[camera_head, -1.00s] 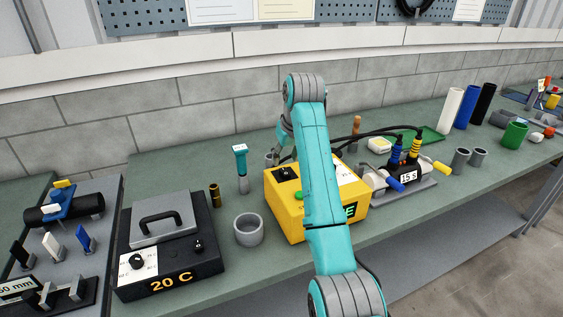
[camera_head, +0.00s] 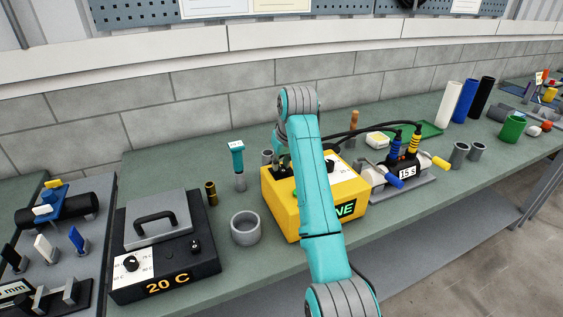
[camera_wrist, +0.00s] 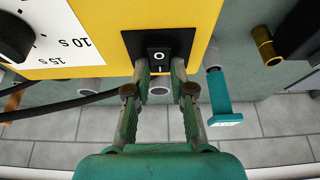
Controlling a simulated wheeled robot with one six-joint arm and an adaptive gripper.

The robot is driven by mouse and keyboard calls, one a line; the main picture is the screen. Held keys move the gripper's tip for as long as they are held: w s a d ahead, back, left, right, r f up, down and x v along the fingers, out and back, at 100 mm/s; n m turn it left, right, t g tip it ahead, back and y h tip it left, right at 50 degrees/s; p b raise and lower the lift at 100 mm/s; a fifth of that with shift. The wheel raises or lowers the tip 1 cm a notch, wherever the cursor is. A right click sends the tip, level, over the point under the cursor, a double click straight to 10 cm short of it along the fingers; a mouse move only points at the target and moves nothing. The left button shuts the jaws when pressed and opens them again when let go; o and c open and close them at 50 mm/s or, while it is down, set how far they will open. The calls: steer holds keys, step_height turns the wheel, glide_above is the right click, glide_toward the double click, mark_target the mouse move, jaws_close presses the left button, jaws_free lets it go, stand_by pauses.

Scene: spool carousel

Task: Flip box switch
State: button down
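The yellow box (camera_head: 281,207) stands on the bench, its middle covered by my arm in the head view. In the wrist view its yellow face (camera_wrist: 100,16) carries a black rocker switch (camera_wrist: 158,55) marked with a white O, set in a black plate. My gripper (camera_wrist: 160,70) is at the switch, its two fingertips apart and just below it in the picture, one toward each side. I cannot tell whether the tips touch the switch. In the head view my gripper is mostly hidden behind my arm.
A teal-topped tool (camera_head: 238,160) stands left of the box, also close beside my gripper in the wrist view (camera_wrist: 219,95). A grey cup (camera_head: 246,228) and a 20 C unit (camera_head: 168,285) stand further left.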

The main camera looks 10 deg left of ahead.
steer(key=shift+w+a+g+h, duration=0.15)
steer(key=shift+w+g+h, duration=0.1)
steer(key=shift+g+h, duration=0.45)
steer(key=shift+w+a+g+h, duration=0.15)
steer(key=shift+w+g+h, duration=0.2)
steer(key=shift+g, duration=0.55)
steer(key=shift+s, duration=0.1)
steer(key=shift+f+g+h, duration=0.15)
steer(key=shift+g+h, duration=0.1)
steer(key=shift+g, duration=0.05)
steer(key=c, duration=1)
jaws_free()
step_height(320, 180, up, 12)
